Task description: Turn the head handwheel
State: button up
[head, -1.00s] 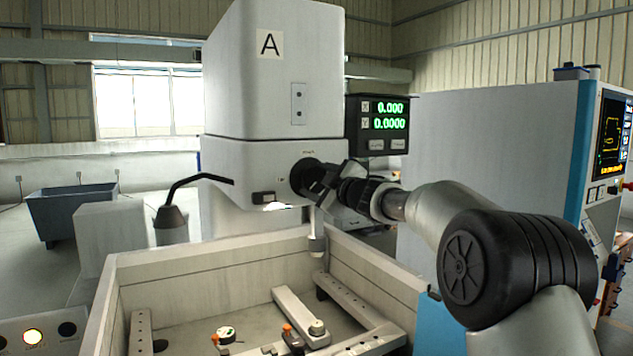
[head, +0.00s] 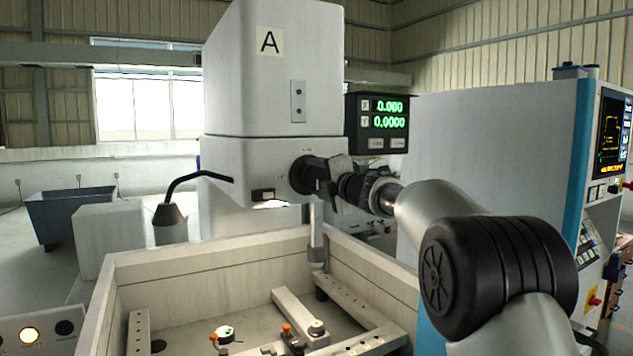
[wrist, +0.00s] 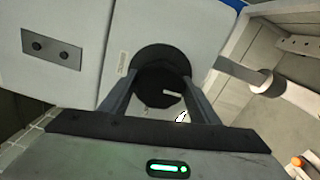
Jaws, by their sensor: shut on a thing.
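The head handwheel (head: 300,175) is a dark round knob on the front of the white machine head marked "A". My gripper (head: 316,176) reaches it from the right and covers much of it in the head view. In the wrist view the handwheel (wrist: 160,84) sits between my two fingers (wrist: 160,100), which are shut on its sides. A pale mark shows on its dark face. The machine head appears tilted in the wrist view.
A walled work tank (head: 200,262) with clamps and rails lies below. A nozzle arm (head: 317,240) hangs beside the gripper. A readout (head: 378,123) shows zeros above my wrist. A control cabinet (head: 490,150) stands at the right.

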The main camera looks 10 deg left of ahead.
jog(key=shift+n, duration=0.6)
jog(key=o, duration=1.1)
jog(key=shift+c, duration=0.2)
jog(key=shift+s+d, duration=0.1)
jog(key=b+v, duration=0.4)
jog(key=v, duration=1.3)
jog(key=shift+s+d, duration=0.1)
